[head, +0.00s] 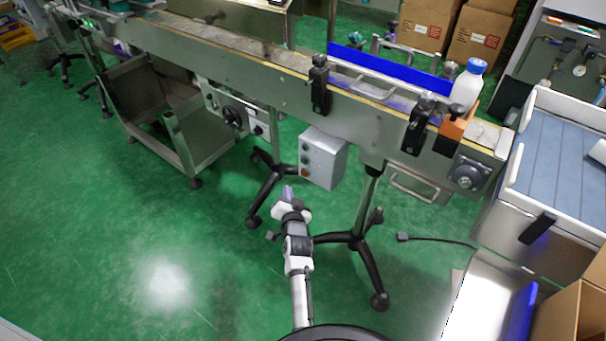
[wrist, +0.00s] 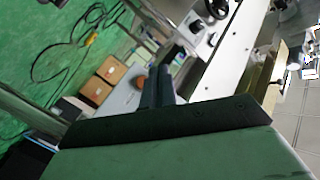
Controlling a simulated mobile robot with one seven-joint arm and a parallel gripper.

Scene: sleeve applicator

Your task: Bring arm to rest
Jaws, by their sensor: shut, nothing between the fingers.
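My arm reaches up from the bottom middle of the head view, over the green floor. My gripper (head: 289,192) is at its tip, in front of the conveyor and left of the grey control box. In the wrist view the dark fingers of my gripper (wrist: 158,84) stand close together, shut, with nothing seen between them. No object is held.
The conveyor (head: 370,118) crosses the head view, with a white bottle with a blue cap (head: 467,84) near its right end. The control box (head: 323,158) hangs below it. A wheeled stand (head: 360,240) is right of my arm. Floor at left is clear.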

